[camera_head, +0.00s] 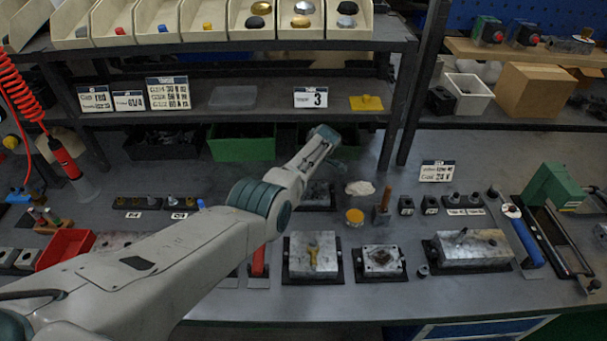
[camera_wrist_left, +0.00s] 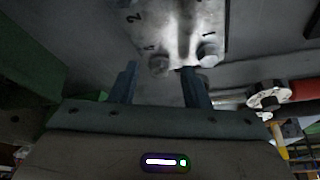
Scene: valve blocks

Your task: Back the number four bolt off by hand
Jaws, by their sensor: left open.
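In the left wrist view a grey metal block (camera_wrist_left: 185,20) carries the stamped numbers 2, 4 and 1. The number four bolt (camera_wrist_left: 158,66) stands beside the 4, and another bolt (camera_wrist_left: 208,53) is beside the 1. My left gripper (camera_wrist_left: 159,72) is open, with one finger on each side of the number four bolt; I cannot tell whether they touch it. In the head view my left gripper (camera_head: 326,136) is at the end of the arm over the back of the bench, near a partly hidden metal block (camera_head: 320,193). My right gripper is not in view.
Several metal blocks, one with a brass fitting (camera_head: 313,258), stand along the front of the bench. A yellow-topped tin (camera_head: 355,217) and a wooden-handled tool (camera_head: 383,205) are right of the arm. A shelf (camera_head: 250,112) with signs is behind. A red-handled tool (camera_wrist_left: 290,92) shows in the wrist view.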

